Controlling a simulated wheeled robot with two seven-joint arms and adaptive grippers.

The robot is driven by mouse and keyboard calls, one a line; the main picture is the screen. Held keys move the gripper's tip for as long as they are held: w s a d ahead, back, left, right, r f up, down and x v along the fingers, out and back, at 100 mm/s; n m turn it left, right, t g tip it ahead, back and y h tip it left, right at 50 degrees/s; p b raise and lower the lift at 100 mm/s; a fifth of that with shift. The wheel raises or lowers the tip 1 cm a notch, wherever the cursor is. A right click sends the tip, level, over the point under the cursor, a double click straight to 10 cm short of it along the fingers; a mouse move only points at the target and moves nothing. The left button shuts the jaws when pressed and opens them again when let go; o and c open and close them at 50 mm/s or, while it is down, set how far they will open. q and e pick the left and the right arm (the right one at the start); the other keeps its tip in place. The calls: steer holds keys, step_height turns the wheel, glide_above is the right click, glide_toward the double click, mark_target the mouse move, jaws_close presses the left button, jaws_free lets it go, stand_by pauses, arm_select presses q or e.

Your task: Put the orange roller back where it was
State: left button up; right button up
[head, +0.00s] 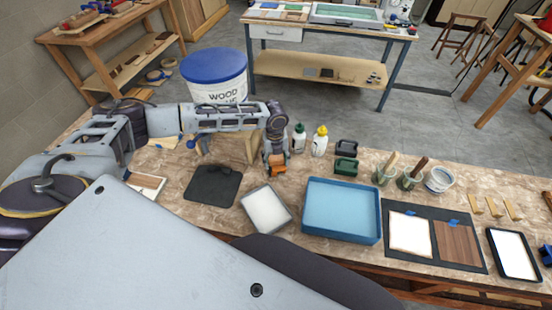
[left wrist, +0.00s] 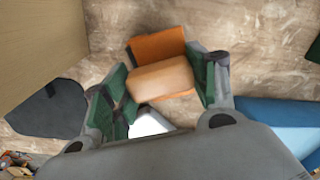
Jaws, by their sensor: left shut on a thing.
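The orange roller (head: 278,170) is at my left gripper (head: 275,157), above the back middle of the table. In the left wrist view the roller (left wrist: 160,80) shows as a pale orange rounded block in front of a darker orange part. The green-padded fingers of my left gripper (left wrist: 165,88) are on either side of the pale block, shut on it. Whether the roller touches the tabletop is not clear. My right gripper is not in view.
A white-filled tray (head: 266,209) and a blue tray (head: 342,210) stand in front of the gripper. A dark mat (head: 213,186) lies to the left. A wooden board (head: 251,147) stands behind.

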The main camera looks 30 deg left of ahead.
mark_target(275, 159)
arm_select(q)
steer(key=o, duration=1)
steer(key=shift+s+f, duration=0.3)
steer(key=shift+f, duration=0.2)
steer(key=o, duration=0.4)
steer(key=shift+w+a, duration=0.1)
steer(key=shift+w, duration=0.1)
steer(key=shift+c, duration=0.2)
steer(key=shift+r, duration=0.35)
step_height(275, 159, up, 13)
steer(key=b, duration=0.1)
steer(key=shift+s+f, duration=0.1)
steer(key=shift+s, duration=0.05)
